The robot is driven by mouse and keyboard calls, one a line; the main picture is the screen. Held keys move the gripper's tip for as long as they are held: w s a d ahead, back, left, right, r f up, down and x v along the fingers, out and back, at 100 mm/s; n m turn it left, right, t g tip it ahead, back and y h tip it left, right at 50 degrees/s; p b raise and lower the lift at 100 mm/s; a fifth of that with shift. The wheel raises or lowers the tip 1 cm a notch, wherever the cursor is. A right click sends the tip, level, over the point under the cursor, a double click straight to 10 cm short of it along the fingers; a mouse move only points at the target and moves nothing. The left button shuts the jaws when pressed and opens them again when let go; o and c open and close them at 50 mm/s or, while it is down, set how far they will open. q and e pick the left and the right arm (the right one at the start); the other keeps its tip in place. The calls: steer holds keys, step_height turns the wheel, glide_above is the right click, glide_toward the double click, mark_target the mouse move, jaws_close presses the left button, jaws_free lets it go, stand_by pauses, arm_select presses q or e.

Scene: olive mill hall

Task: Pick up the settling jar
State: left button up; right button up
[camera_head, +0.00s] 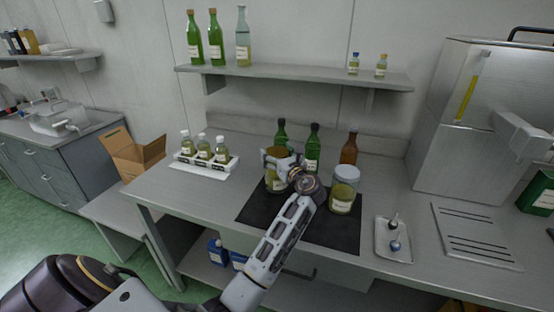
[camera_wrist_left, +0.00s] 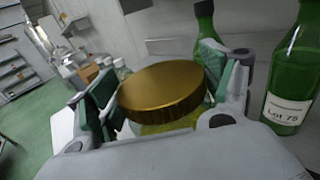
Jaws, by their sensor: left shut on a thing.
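A jar of yellow-green liquid with a gold lid (camera_head: 273,184) stands at the back left of the black mat (camera_head: 256,213), partly hidden by my left arm. My left gripper (camera_head: 280,160) is shut on this jar from the front. In the left wrist view the gold lid (camera_wrist_left: 163,90) lies between the green finger pads, with the jar body mostly hidden below it. I cannot tell whether the jar's base touches the mat. A second jar with a pale lid (camera_head: 343,198) stands on the mat to the right. My right gripper is not in view.
Green bottles (camera_head: 312,152) and a brown bottle (camera_head: 349,150) stand just behind the jars. A rack of small bottles (camera_head: 201,162) is on the left. A small tray (camera_head: 393,241) and a steel machine (camera_head: 465,130) are on the right. A shelf (camera_head: 300,78) hangs above.

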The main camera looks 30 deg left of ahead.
arm_select(q)
step_height(320, 180, up, 7)
steer(key=shift+f, duration=0.1)
steer(key=shift+r, duration=0.2)
jaws_close()
steer(key=shift+r, duration=0.2)
steer(key=shift+c, duration=0.9)
jaws_free()
steer(key=shift+r, duration=0.15)
